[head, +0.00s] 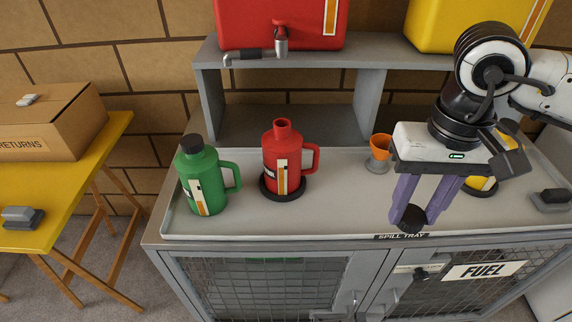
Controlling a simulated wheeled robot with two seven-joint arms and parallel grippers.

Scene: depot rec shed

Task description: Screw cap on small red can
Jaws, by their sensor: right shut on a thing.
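The small red can (283,160) stands upright on a black round mat (268,189) on the spill tray. Its neck is bare and open at the top, and its handle points right. My right gripper (412,214) is shut on a black cap (411,219) at its purple fingertips. It holds the cap near the front edge of the tray, well to the right of the red can and apart from it. My left gripper is not in view.
A green can (203,177) with a black cap stands left of the red can. An orange funnel (380,147) stands behind my right gripper, and a yellow can (483,183) is partly hidden by it. A grey shelf (366,95) with large red and yellow containers overhangs the back.

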